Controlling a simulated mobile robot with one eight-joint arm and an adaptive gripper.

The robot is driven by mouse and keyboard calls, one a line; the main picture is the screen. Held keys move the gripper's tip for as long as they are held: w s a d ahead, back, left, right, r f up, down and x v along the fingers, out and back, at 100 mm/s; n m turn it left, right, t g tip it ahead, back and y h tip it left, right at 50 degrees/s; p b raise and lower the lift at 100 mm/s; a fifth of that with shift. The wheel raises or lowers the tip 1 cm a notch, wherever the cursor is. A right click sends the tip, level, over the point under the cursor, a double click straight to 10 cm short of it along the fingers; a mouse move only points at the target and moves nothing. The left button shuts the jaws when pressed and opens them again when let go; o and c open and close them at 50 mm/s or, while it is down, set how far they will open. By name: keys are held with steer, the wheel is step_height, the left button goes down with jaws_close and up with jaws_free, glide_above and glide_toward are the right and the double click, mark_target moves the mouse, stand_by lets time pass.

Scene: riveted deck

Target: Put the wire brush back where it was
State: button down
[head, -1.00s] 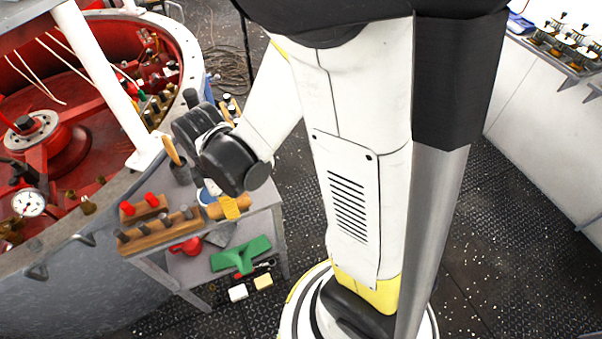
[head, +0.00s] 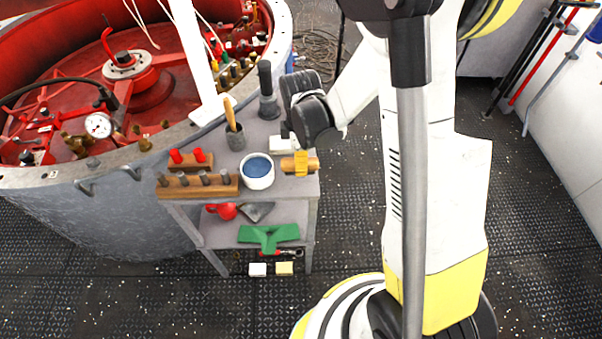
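A wooden-handled tool (head: 230,114) stands handle up in a grey cup (head: 236,138) on the small grey cart; its lower end is hidden, so I cannot tell whether it is the wire brush. A light wooden piece with a yellow band (head: 300,163) lies at the cart top's right edge; I cannot make out bristles on it. My arm reaches in from the right, and its dark wrist end (head: 286,130) is over the cart's back right corner. My gripper's fingers are not clearly visible behind the wrist, and I cannot see anything held.
The cart top also bears a bowl with blue contents (head: 257,171), a white block (head: 283,144), a dark upright tool (head: 267,95) and a wooden rack with dark pegs (head: 197,186). A green tool (head: 268,235) lies on the lower shelf. A large red-lined tub (head: 60,180) borders the left.

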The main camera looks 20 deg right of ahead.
steer(key=shift+d+f+b, duration=0.1)
steer(key=shift+f+b, duration=0.65)
steer(key=shift+f, duration=1.3)
steer(key=shift+f, duration=0.1)
steer(key=c, duration=1.2)
jaws_free()
steer(key=shift+o, duration=0.2)
